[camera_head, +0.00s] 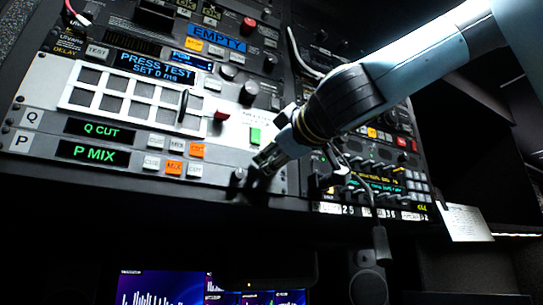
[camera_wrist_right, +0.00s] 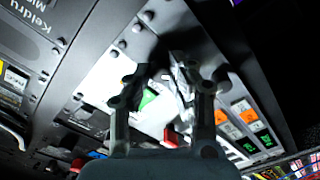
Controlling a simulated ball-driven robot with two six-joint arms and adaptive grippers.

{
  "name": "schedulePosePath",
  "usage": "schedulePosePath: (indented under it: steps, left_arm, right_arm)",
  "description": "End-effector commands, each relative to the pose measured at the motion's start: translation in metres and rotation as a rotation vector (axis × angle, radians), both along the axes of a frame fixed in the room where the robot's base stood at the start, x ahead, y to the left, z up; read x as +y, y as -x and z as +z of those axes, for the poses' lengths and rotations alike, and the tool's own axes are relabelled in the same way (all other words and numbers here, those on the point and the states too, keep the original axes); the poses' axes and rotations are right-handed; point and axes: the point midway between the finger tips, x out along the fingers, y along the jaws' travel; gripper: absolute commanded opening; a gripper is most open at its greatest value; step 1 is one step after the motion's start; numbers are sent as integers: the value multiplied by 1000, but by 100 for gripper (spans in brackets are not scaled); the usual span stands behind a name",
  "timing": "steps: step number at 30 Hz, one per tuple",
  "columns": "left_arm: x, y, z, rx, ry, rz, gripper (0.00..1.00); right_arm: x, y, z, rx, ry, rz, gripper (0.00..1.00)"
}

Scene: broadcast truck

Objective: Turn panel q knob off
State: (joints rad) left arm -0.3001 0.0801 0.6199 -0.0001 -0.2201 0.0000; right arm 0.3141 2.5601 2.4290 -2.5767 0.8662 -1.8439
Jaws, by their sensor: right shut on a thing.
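Panel Q (camera_head: 50,121) is the upper of two light-grey strips and carries a green "Q CUT" display (camera_head: 100,131). Panel P (camera_head: 50,147) lies right below it with a green "P MIX" display (camera_head: 93,153). My right gripper (camera_head: 262,163) comes in from the upper right and is shut at the right end of these strips, on what I take to be the panel Q knob. The knob itself is mostly hidden by the fingers. In the right wrist view, the two fingers (camera_wrist_right: 163,76) reach to the light panel face. My left gripper is not in view.
A green button (camera_head: 255,135) and a red button (camera_head: 221,115) sit just above the gripper. Orange and white keys (camera_head: 175,168) lie to its left. A loose cable with a dark plug (camera_head: 381,243) hangs to the right. Screens (camera_head: 163,288) stand below.

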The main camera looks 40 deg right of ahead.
Motion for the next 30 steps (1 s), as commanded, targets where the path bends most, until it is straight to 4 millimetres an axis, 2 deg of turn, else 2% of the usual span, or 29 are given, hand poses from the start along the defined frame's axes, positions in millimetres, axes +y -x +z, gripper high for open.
schedulePosePath:
  steps: [1,9,24,25,30]
  left_arm:
    - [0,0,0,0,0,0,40]
    - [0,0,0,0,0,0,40]
    - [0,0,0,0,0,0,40]
    - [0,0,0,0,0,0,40]
    - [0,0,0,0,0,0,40]
  right_arm:
    - [1,0,-5,18,16,4,0]
    - [2,0,-5,42,93,4,0]
    - [2,0,-6,47,107,6,0]
    - [2,0,-6,47,107,6,25]
    - [1,0,-4,43,108,4,43]
